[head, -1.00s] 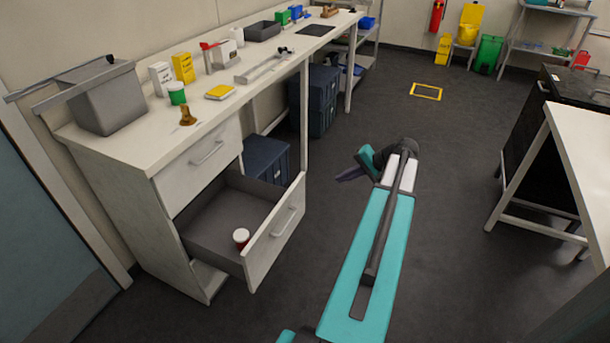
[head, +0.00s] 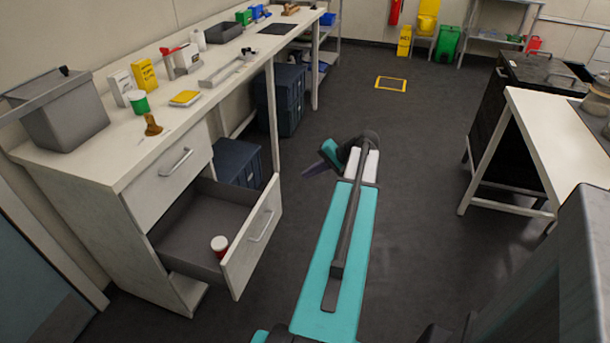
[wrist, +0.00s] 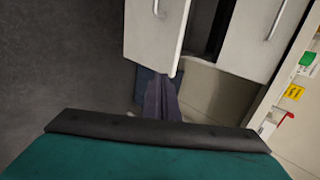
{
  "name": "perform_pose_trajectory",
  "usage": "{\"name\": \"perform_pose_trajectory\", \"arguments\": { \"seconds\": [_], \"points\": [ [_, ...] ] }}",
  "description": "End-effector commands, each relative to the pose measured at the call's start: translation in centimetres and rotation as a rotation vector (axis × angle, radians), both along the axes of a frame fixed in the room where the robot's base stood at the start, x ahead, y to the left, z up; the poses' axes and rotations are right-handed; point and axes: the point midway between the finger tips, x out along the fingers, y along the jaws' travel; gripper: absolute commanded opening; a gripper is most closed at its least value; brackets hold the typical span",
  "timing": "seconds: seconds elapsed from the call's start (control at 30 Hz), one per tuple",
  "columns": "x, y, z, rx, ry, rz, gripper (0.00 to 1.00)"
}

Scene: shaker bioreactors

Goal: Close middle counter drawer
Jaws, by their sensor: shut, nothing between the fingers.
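The open counter drawer (head: 252,240) is pulled well out of the white cabinet, below a shut upper drawer (head: 168,175). A bar handle (head: 262,225) is on its front. A small jar with a white lid (head: 219,244) stands inside, near the front panel. My gripper (head: 312,171) is to the right of the drawer, apart from it, over the floor, with its fingers together and empty. In the wrist view the drawer front (wrist: 158,35) shows at the top, beyond my gripper's dark fingers (wrist: 161,100).
The counter top holds a grey bin (head: 65,115), yellow and white boxes and a brown object (head: 152,125). Blue boxes (head: 238,162) stand under the counter. A white table (head: 550,140) is at the right. The floor between is clear.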

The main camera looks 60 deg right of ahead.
Motion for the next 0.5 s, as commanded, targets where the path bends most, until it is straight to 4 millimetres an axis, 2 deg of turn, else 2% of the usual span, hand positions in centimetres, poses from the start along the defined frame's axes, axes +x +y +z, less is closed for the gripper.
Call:
{"name": "perform_pose_trajectory", "arguments": {
  "seconds": [0.5],
  "points": [
    [5.0, 1.1, -4.8, 0.001, 0.000, -0.001, 0.00]
  ]
}}
